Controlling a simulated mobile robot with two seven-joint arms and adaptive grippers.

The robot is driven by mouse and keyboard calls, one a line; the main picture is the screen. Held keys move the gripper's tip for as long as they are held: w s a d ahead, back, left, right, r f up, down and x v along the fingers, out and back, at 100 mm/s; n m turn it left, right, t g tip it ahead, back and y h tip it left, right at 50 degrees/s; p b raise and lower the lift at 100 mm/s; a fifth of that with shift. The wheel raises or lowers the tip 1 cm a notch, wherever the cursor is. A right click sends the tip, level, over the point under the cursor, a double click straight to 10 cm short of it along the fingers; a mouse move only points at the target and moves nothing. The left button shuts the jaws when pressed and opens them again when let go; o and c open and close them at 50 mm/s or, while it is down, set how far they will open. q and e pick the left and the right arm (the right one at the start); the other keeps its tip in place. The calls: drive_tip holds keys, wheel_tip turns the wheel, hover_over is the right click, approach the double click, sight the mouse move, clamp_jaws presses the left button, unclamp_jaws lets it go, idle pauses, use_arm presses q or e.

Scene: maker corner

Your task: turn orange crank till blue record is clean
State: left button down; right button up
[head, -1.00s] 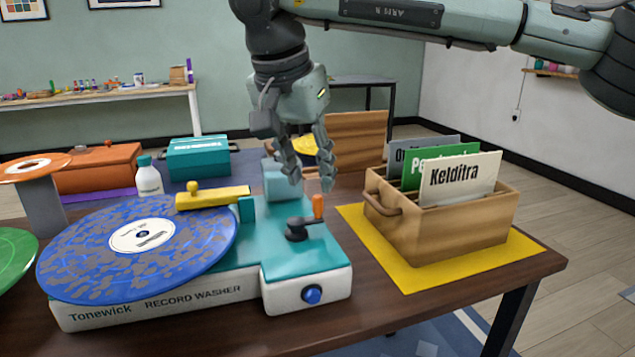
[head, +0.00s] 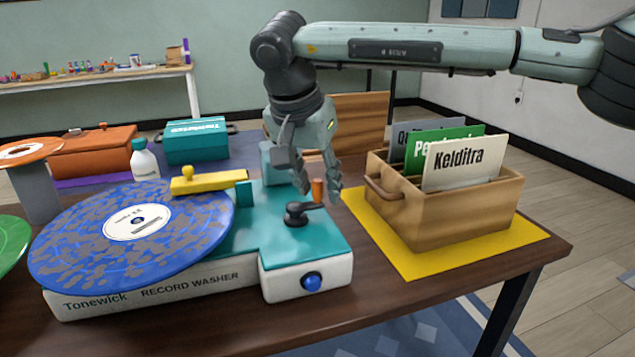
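The blue record (head: 75,225) lies on the record washer (head: 200,284) and is covered with many grey-brown dirt patches. The yellow arm (head: 212,183) of the washer reaches over the record's edge. The orange crank handle (head: 318,190) stands upright on a dark crank base (head: 297,214) on the washer's teal top. My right gripper (head: 320,190) points down at the crank, its fingers open on either side of the orange handle. I cannot tell whether the fingers touch it. My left gripper is not in view.
A wooden crate (head: 440,222) of record dividers stands on a yellow mat (head: 415,268) right of the washer. A white bottle (head: 145,162), a teal box (head: 195,143) and an orange box (head: 95,153) stand behind. A green record (head: 10,243) is at the left edge.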

clamp_jaws()
